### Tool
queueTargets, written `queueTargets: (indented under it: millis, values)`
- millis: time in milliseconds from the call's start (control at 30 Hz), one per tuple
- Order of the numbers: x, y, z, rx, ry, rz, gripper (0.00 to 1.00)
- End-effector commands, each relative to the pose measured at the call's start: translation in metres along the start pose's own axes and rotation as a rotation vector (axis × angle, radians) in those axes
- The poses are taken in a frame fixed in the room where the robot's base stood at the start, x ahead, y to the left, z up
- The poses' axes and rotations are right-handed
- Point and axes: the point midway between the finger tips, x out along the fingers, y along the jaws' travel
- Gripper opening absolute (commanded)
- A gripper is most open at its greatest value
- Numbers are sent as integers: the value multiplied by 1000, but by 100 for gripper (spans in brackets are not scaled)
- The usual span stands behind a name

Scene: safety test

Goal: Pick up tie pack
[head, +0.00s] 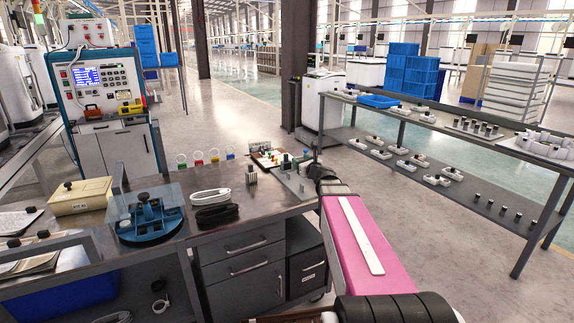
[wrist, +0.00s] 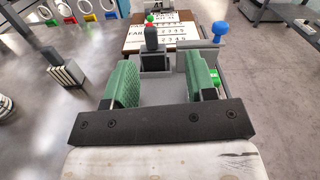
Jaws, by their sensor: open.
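My gripper (wrist: 163,82) shows in the wrist view with its two green finger pads well apart and nothing held between them. Beyond the pads is a grey fixture with a dark upright knob (wrist: 152,40). In the head view my arm reaches over the right end of the dark workbench (head: 255,221). Either may be the tie pack; I cannot tell which.
A blue round fixture (head: 148,219) with a clear plate and a beige box (head: 80,196) stand on the bench's left. A small block stack (head: 251,175) and coloured ring tags (head: 198,156) are near the middle. A two-tier shelf (head: 440,122) stands right.

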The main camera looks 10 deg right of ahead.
Motion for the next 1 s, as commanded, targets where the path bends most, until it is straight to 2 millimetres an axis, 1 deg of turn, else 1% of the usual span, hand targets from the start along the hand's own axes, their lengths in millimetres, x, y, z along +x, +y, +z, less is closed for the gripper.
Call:
queueTargets:
  millis: [33,67,200,267,367,500,600,833,1000]
  values:
    - [1,10,1,43,2,-2,51]
    - [2,13,1,65,3,-4,51]
    - [6,20,1,117,6,-10,51]
    - [11,20,1,121,6,-10,51]
    - [23,19,0,119,6,-9,51]
    - [45,18,0,118,5,-9,51]
    - [57,18,-1,117,6,-10,51]
    - [70,19,-3,117,6,-9,51]
    - [93,19,-11,117,6,-8,51]
